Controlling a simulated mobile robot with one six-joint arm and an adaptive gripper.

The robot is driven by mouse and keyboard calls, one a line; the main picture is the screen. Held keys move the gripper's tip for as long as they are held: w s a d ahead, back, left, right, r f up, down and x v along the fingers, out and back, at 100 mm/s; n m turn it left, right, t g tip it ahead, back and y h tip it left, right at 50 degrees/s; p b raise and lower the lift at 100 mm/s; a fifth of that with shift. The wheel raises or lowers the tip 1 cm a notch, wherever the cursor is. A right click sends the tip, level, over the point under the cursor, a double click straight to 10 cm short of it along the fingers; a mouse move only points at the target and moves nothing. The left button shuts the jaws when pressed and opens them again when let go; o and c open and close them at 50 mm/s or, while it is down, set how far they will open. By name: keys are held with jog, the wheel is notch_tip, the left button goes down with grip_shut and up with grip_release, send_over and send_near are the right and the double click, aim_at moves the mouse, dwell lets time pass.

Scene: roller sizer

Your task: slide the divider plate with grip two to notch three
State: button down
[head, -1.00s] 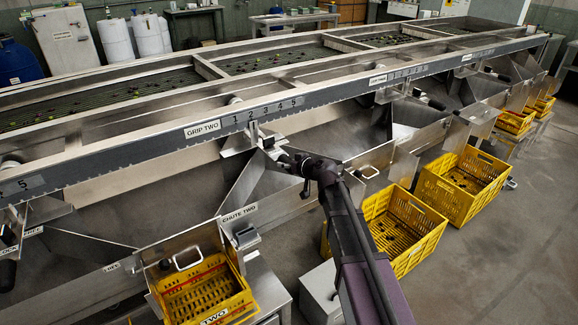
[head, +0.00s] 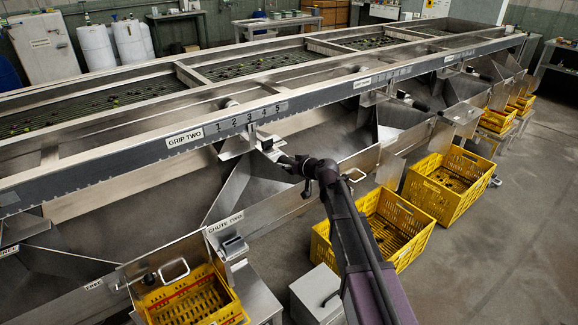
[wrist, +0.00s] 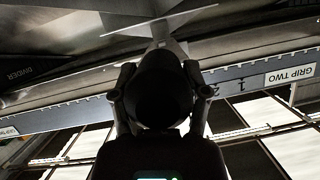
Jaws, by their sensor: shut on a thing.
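The divider plate's metal bracket (head: 236,147) hangs under the notched rail (head: 140,163) in the head view. Its upright tab stands about under numeral 3 of the scale 1 to 5. The sign GRIP TWO (head: 184,138) is on the rail left of the scale and also shows upside down in the wrist view (wrist: 290,75). My gripper (head: 275,155) is at the bracket's near side. In the wrist view its two fingers stand either side of the dark round grip (wrist: 165,85), and my gripper (wrist: 160,82) is shut on it. The grip hides the numerals beyond 2.
The chute marked CHUTE TWO (head: 225,222) slopes below the rail, with a yellow crate (head: 236,318) at its end. More yellow crates (head: 408,262) stand on the right. A grey box (head: 318,297) is beside my arm. Floor at the right is clear.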

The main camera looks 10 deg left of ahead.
jog(key=shift+c, duration=0.5)
grip_release()
jog(key=shift+w+a, duration=0.1)
jog(key=shift+a, duration=0.1)
jog(key=shift+s+d+f, duration=0.1)
jog(key=shift+s+d, duration=0.1)
jog(key=shift+s, duration=0.05)
jog(key=s+d+f+m+g+h, duration=0.3)
jog(key=s+d+f+h, duration=0.1)
jog(key=s+d, duration=0.6)
jog(key=s+d+f+m+g+h, duration=0.2)
jog(key=s+d+f+g+h, duration=0.15)
jog(key=s+d, duration=0.7)
jog(key=s+d+f+m+g+h, duration=0.2)
jog(key=s+d+f+m+h, duration=0.15)
jog(key=s+d, duration=0.7)
jog(key=w+d+r+p, duration=0.1)
jog(key=r+p, duration=0.7)
jog(key=w+d+r+p, duration=0.1)
jog(key=w+r+p, duration=0.1)
jog(key=r+p, duration=0.6)
jog(key=shift+w+d+r+p, duration=0.25)
jog(key=shift+p, duration=0.25)
